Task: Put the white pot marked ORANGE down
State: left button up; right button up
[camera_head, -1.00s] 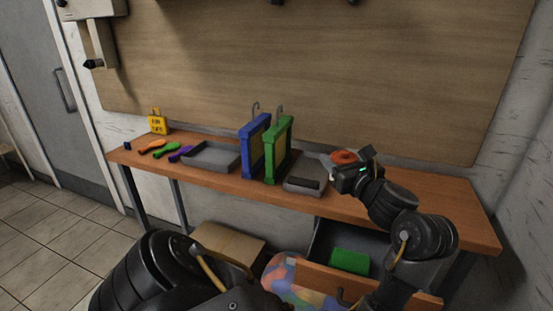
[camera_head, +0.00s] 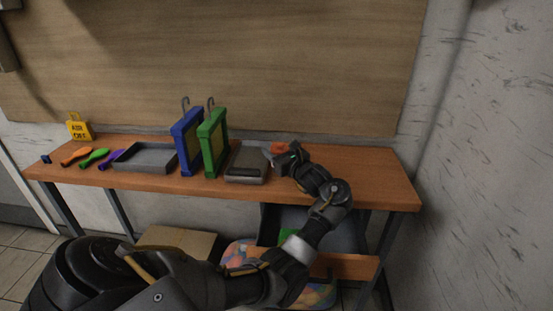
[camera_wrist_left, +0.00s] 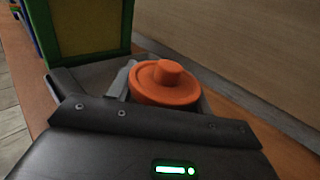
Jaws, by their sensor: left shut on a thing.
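My left gripper (camera_head: 284,154) is at the right part of the table, just right of the grey tray with a dark edge. It is shut on the pot, whose orange lid (camera_head: 280,147) shows at the fingertips. In the left wrist view, the round orange lid with a knob (camera_wrist_left: 166,84) sits between the two fingers of the gripper (camera_wrist_left: 165,92). The pot's white body and its ORANGE mark are hidden by the gripper and lid. I cannot tell whether the pot touches the table. My right gripper is not in view.
A grey tray (camera_head: 233,178) and upright green (camera_head: 206,150) and blue (camera_head: 182,146) frames stand left of the gripper. The wooden table (camera_head: 375,185) is clear at right.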

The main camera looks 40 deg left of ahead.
pick_arm(q)
jog(key=shift+w+a+f+p, duration=0.1)
jog(key=shift+w+f+p, duration=0.05)
jog(key=shift+f+p, duration=0.2)
notch_tip(320, 180, down, 2)
jog(key=shift+f+p, duration=0.15)
jog(key=shift+p, duration=0.2)
jog(key=shift+f+b, duration=0.3)
jog(key=shift+f, duration=0.15)
jog(key=o, duration=1)
jog(key=shift+r, duration=0.1)
